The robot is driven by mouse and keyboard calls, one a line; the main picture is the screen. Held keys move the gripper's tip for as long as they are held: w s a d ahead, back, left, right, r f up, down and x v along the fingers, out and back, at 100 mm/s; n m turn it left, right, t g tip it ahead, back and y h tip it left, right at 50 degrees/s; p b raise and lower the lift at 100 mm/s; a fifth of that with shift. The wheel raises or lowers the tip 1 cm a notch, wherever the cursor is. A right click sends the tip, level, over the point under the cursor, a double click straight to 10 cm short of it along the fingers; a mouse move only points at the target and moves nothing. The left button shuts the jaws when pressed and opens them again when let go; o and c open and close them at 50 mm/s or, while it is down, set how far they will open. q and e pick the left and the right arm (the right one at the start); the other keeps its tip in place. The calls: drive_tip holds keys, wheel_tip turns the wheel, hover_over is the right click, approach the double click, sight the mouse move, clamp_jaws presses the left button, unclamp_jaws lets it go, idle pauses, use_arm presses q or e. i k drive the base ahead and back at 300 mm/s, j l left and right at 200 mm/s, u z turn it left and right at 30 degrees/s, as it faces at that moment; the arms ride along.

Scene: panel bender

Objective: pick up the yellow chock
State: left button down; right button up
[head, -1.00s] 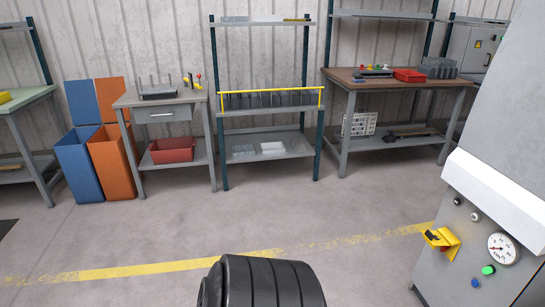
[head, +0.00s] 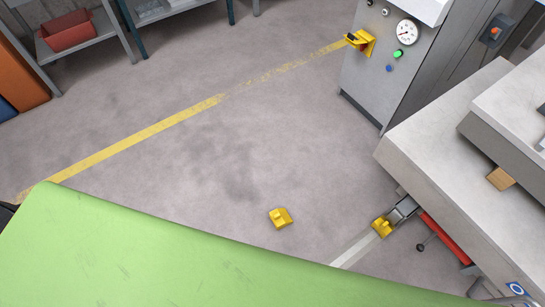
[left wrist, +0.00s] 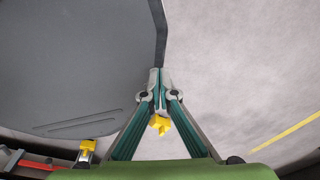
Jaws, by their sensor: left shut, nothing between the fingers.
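A small yellow chock (head: 281,217) lies on the grey floor in the head view, just beyond the edge of the green surface. In the left wrist view a yellow block (left wrist: 160,124), apparently the same chock, shows in the gap between my finger linkages, partly covered by them. My left gripper (left wrist: 157,77) is shut and empty, its fingertips together; I cannot tell its height over the floor. A second yellow piece (head: 381,227) sits at a metal bracket on the machine's side, and a similar one shows in the left wrist view (left wrist: 88,146). My right gripper is in neither view.
A green surface (head: 150,255) fills the lower left of the head view. A large grey machine (head: 440,140) stands at right, with a red part (head: 445,238) low on it. A control cabinet (head: 385,65) stands behind. The floor around the chock is clear.

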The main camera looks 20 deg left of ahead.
sight(280, 217)
drive_tip(key=k+j, duration=0.1)
drive_tip(key=k, duration=0.3)
drive_tip(key=k+u, duration=0.15)
drive_tip(key=k, duration=0.3)
drive_tip(key=i+j+u, duration=0.2)
drive_tip(key=i, duration=0.4)
drive_tip(key=l, duration=0.1)
